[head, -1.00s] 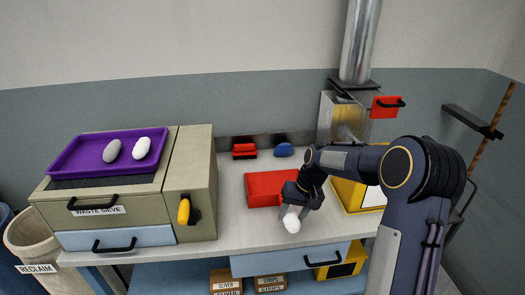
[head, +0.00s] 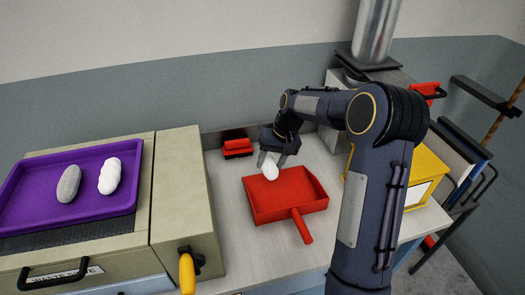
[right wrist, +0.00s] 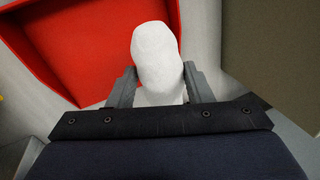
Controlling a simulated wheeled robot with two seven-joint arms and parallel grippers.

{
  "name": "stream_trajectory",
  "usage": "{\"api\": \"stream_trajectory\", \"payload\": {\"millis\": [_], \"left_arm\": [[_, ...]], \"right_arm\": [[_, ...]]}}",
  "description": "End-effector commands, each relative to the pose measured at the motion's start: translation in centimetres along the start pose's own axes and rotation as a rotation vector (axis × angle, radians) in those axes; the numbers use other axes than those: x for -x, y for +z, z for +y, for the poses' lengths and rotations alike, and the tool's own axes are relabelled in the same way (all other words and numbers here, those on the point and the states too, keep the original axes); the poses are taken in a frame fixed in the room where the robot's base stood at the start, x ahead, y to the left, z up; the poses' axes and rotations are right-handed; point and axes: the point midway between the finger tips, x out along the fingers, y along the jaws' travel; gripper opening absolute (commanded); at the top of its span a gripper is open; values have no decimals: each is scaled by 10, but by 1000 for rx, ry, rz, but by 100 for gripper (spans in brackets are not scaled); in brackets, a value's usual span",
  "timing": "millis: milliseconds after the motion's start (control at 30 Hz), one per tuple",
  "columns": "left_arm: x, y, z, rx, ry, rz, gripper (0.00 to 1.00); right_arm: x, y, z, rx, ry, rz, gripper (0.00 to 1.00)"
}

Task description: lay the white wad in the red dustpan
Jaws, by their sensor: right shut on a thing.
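The white wad (head: 269,168) is held between the fingers of my right gripper (head: 277,157). The wad also shows in the right wrist view (right wrist: 157,58), upright between the two grey fingers. The red dustpan (head: 299,187) lies on the bench with its handle toward the front. In the head view the wad overlaps the pan's back left edge; whether it touches the pan I cannot tell. In the right wrist view the dustpan (right wrist: 70,45) shows behind and to the left of the wad. My left gripper is not in view.
A purple tray (head: 22,212) with a grey wad (head: 69,184) and another white wad (head: 109,176) sits on the waste sieve at left. A red brush (head: 237,148) lies behind the pan. A yellow box (head: 425,172) stands at right. Bare bench (head: 235,240) lies left of the pan's handle.

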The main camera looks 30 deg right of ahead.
Motion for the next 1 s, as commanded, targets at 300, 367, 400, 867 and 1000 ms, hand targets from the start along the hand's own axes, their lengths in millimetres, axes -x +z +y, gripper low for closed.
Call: {"api": "stream_trajectory", "payload": {"millis": [300,367,400,867,1000], "left_arm": [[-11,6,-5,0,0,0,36],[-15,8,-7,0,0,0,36],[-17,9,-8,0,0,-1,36],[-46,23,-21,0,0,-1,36],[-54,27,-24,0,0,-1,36]], "right_arm": [[-16,0,5,0,0,-1,23],[-22,0,7,0,0,-1,23],[-26,0,8,0,0,-2,23],[-70,0,22,0,0,-2,23],[-83,0,26,0,0,-1,23]]}}
